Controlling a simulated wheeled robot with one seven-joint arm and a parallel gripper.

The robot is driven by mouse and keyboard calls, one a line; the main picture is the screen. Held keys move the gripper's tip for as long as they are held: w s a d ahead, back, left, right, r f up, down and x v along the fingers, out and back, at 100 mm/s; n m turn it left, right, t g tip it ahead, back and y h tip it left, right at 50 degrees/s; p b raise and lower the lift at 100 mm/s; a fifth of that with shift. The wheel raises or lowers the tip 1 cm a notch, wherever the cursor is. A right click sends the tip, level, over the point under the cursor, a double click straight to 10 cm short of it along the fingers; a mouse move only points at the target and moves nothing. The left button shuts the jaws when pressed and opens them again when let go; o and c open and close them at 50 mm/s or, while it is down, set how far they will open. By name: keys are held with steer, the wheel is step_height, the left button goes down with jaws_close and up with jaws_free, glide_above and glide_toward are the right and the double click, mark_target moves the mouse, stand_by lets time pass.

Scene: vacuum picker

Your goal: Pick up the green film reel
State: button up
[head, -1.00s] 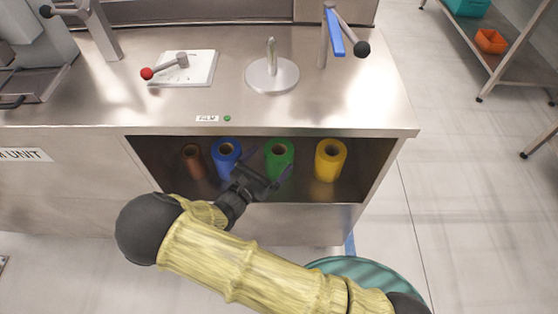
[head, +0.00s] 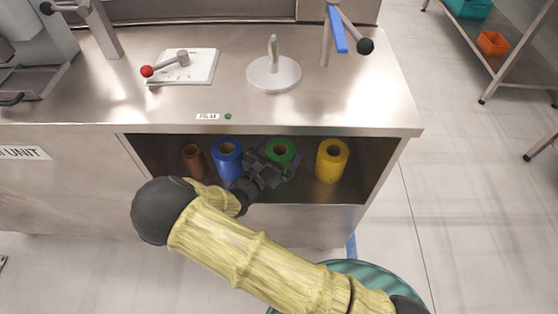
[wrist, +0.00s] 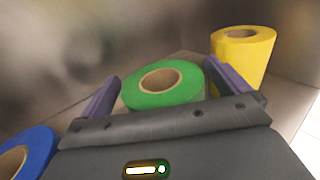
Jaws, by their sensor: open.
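The green film reel (head: 281,148) stands upright in the open shelf of the steel counter, between the blue and yellow reels. In the wrist view the green reel (wrist: 163,85) sits between the two purple-padded fingers, its lower part hidden behind my gripper's body. My gripper (head: 277,165) is inside the shelf opening at the green reel, and it also shows in the wrist view (wrist: 165,92). Its jaws are open, with one finger on each side of the reel. Whether either finger touches the reel cannot be told.
The blue reel (head: 227,158) stands close left of my gripper, with a brown reel (head: 194,160) further left. The yellow reel (head: 331,160) stands to the right, with a gap. The counter top (head: 330,105) overhangs the shelf. A teal round bin (head: 375,275) stands on the floor in front.

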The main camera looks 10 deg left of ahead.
steer(key=shift+d, duration=0.15)
steer(key=c, duration=1.7)
steer(key=shift+r, duration=0.1)
steer(key=shift+c, duration=0.3)
step_height(320, 180, up, 10)
steer(key=p, duration=0.2)
steer(key=shift+p, duration=0.35)
